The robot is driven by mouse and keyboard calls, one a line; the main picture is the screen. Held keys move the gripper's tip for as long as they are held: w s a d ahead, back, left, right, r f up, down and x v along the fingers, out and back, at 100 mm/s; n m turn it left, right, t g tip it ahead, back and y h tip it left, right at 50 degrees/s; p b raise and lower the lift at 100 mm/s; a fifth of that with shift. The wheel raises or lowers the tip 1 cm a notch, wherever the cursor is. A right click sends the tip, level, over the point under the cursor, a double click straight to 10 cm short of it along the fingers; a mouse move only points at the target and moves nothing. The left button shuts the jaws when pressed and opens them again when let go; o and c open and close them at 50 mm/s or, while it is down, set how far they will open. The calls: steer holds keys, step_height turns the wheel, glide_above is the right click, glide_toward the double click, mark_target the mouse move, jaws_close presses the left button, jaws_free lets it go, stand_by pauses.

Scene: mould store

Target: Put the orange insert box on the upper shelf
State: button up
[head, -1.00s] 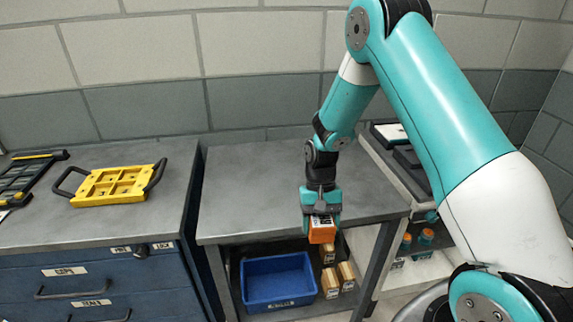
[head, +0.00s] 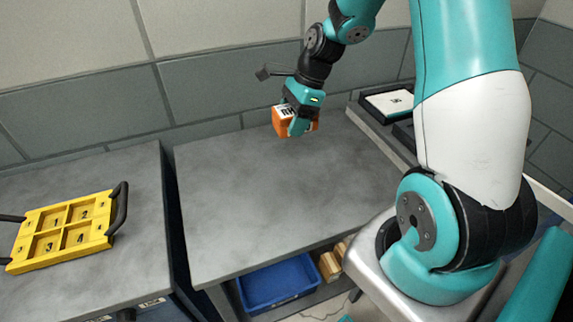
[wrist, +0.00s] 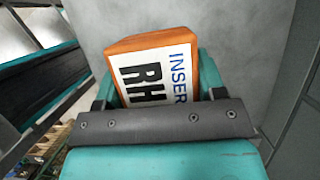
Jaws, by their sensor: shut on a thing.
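The orange insert box (head: 281,121) is held in my gripper (head: 299,122), above the back part of the grey bench top (head: 265,190). A gap between box and surface is hard to judge. In the wrist view, the box (wrist: 118,46) sits between the teal fingers, its white label reading "RH" and "INSER", the rest hidden by my gripper. The bench has the grey top as its upper level and a lower shelf beneath it. The grey top is bare.
A blue bin (head: 277,282) and wooden blocks (head: 330,266) sit on the lower shelf. A yellow handled tray (head: 66,229) lies on the left cabinet top. Dark trays, one with a white panel (head: 392,101), stand at the right. The block wall is close behind.

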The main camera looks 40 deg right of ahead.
mark_target(286, 179)
step_height(286, 179, down, 17)
steer(key=shift+a+r+p, duration=0.15)
steer(key=shift+r+p, duration=0.05)
steer(key=shift+p, duration=0.75)
steer(key=shift+f, duration=0.15)
steer(key=o, duration=1.2)
steer(key=shift+c, duration=0.2)
